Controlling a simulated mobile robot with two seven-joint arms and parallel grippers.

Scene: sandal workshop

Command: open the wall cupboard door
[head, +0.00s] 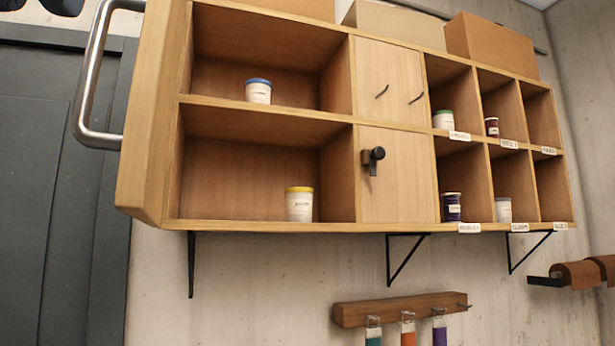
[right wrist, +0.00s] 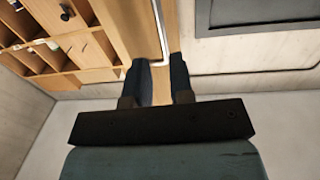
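The wall cupboard (head: 265,227) fills the middle of the head view. Its wooden door (head: 146,120) stands swung out at the left end, seen nearly edge-on, so the left compartments lie open. A thick metal bar handle (head: 86,85) is on the door's outer face. In the right wrist view, my right gripper (right wrist: 163,72) is open, its two dark fingers apart. The handle (right wrist: 159,30) shows beyond and between the fingertips, along the door (right wrist: 136,25); no grip on it is visible. Neither gripper shows in the head view.
A white jar with a blue lid (head: 258,91) and one with a yellow lid (head: 299,204) stand in the open compartments. Boxes (head: 490,42) sit on top. A tool rack (head: 400,308) hangs below. A dark panel (head: 60,200) is at left.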

